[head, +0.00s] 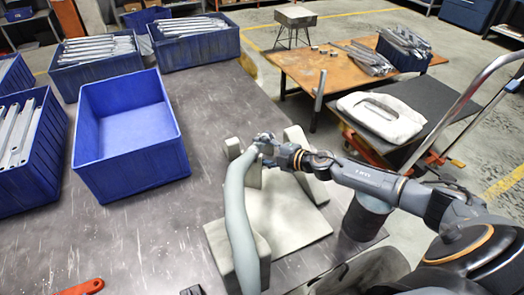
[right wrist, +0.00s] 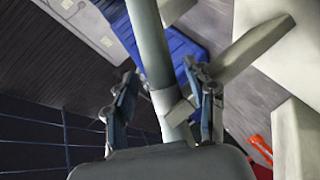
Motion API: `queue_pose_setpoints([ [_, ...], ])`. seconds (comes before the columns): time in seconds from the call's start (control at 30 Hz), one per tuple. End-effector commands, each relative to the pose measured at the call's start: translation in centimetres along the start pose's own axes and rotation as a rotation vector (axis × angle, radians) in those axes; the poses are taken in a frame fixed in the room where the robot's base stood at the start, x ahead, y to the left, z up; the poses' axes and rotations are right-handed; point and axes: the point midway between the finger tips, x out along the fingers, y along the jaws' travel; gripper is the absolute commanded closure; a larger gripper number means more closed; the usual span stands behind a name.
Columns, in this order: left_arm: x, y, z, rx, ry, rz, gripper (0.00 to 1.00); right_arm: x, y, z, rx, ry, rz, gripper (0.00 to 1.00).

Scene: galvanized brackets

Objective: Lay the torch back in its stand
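The torch (head: 237,205) is a long, grey-green, slightly bent tube. In the head view it runs along the left side of its pale stand (head: 290,215), over the front block and up to the rear post. It looks laid on these supports, but the contact is partly hidden. My right gripper (head: 268,146) is at the torch's far end. In the right wrist view the torch (right wrist: 155,60) passes between the fingers of my right gripper (right wrist: 165,95), with gaps beside it, so the gripper looks open around it. My left gripper is not in view.
An empty blue bin (head: 128,128) stands left of the stand on the dark table. Other blue bins (head: 95,55) hold metal brackets. A red-handled thing (head: 82,287) lies at the lower left. The table between bin and stand is clear.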

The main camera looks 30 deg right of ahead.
Motion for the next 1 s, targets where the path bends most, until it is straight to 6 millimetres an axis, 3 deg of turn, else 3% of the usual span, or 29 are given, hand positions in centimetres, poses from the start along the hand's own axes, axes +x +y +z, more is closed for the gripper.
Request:
queue_pose_setpoints([
  [0.27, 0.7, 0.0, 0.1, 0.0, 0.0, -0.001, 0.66, 0.1, -0.2, 0.0, -0.002, 0.002, 0.0, 0.45],
  [0.6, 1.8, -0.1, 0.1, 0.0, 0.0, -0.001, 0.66, -6.0, -0.5, 0.0, -0.001, 0.002, -0.006, 0.45],
  [1.0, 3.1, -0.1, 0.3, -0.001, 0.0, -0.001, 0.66, -10.6, -0.4, 0.1, 0.002, 0.0, -0.003, 0.45],
])
